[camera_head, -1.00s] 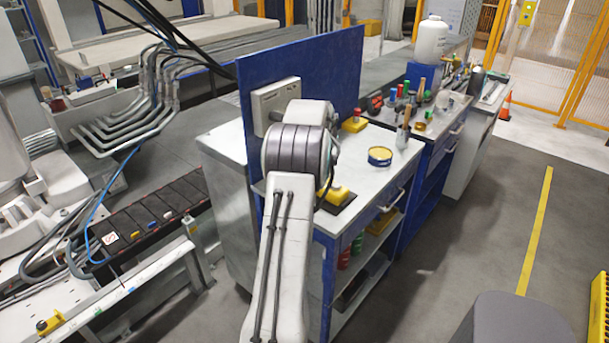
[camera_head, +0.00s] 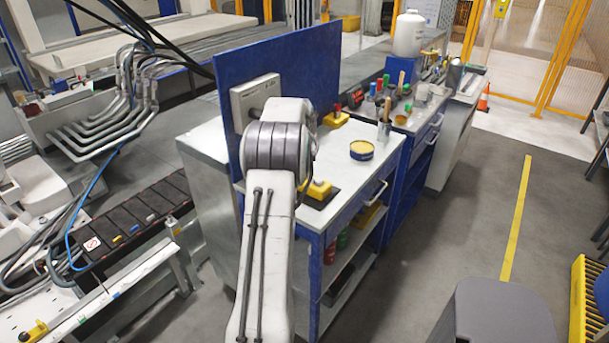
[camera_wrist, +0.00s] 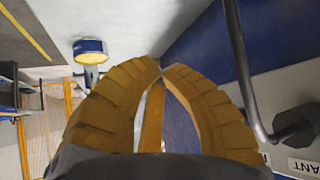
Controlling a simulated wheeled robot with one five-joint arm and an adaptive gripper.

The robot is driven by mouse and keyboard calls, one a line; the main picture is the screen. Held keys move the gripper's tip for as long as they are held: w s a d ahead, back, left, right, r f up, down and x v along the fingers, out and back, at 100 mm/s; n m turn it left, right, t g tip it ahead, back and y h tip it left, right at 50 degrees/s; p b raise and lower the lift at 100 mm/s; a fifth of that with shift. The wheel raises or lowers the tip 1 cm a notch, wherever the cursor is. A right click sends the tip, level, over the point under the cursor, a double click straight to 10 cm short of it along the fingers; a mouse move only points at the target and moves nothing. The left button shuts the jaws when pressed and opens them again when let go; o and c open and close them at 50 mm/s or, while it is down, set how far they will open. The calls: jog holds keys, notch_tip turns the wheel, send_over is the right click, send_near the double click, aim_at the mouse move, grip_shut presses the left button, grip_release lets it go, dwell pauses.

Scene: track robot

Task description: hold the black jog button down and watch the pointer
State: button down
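A yellow box (camera_head: 318,189) stands on a dark pad on the near end of the workbench, partly behind my arm. I cannot make out a black button on it. A second yellow box (camera_head: 336,119) with a red button stands farther back. A pale box (camera_head: 252,98) is fixed to the blue panel; no pointer can be made out. My gripper is hidden behind my arm in the head view. In the wrist view its two yellow fingers (camera_wrist: 163,68) meet at the tips, with nothing seen between them.
A yellow-and-blue tin (camera_head: 361,150) and a pot of brushes stand on the bench (camera_head: 335,160). In the wrist view, a dark rod (camera_wrist: 248,75) runs close beside the fingers.

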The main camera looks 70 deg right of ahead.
notch_tip(320, 180, down, 7)
jog(key=b, duration=0.4)
jog(key=shift+r, duration=0.15)
jog(key=shift+f+b, duration=0.7)
jog(key=shift+b, duration=0.1)
jog(key=shift+f, duration=0.15)
dwell(0.7)
jog(key=shift+f+b, duration=0.25)
jog(key=shift+b, duration=0.15)
jog(key=shift+f+b, duration=0.5)
jog(key=shift+f, duration=0.1)
dwell(0.7)
jog(key=shift+r, duration=0.15)
dwell(3.0)
jog(key=shift+r+p, duration=0.75)
jog(key=shift+r, duration=0.15)
